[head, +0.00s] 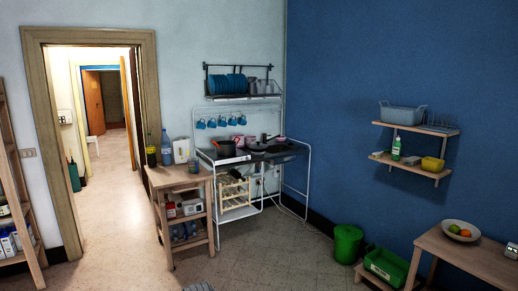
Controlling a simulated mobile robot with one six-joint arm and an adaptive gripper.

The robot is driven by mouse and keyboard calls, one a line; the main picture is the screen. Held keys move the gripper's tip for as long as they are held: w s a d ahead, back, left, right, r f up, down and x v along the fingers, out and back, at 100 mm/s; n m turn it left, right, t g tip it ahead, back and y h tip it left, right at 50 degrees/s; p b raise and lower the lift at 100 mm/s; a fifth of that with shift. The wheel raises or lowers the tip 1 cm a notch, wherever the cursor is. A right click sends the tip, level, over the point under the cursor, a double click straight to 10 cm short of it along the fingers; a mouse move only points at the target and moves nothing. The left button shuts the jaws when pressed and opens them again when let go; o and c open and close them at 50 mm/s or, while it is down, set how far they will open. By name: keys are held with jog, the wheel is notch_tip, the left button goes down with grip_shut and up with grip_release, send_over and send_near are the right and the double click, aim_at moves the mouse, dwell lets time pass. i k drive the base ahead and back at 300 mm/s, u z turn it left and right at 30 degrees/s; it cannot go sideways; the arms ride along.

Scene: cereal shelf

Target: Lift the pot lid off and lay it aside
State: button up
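My gripper is not in the head view, and both pots are far across the room.
A wooden cart (180,178) with bottles and a canister stands left of the kitchenette (301,170). A green bin (347,243), a green crate (386,266) and a wooden table (465,256) with a fruit bowl (460,231) are on the right. The middle floor is clear.

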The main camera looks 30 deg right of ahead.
aim_at(258, 146)
jog(key=z, duration=0.2)
jog(key=i, duration=0.55)
jog(key=z, duration=0.7)
jog(key=i, duration=0.7)
jog(key=z, duration=0.8)
jog(key=i, duration=0.95)
jog(key=z, duration=0.35)
jog(key=i, duration=1.8)
jog(key=u, duration=0.3)
jog(key=i, duration=0.95)
jog(key=u, duration=0.8)
jog(key=i, duration=0.7)
jog(key=u, duration=0.45)
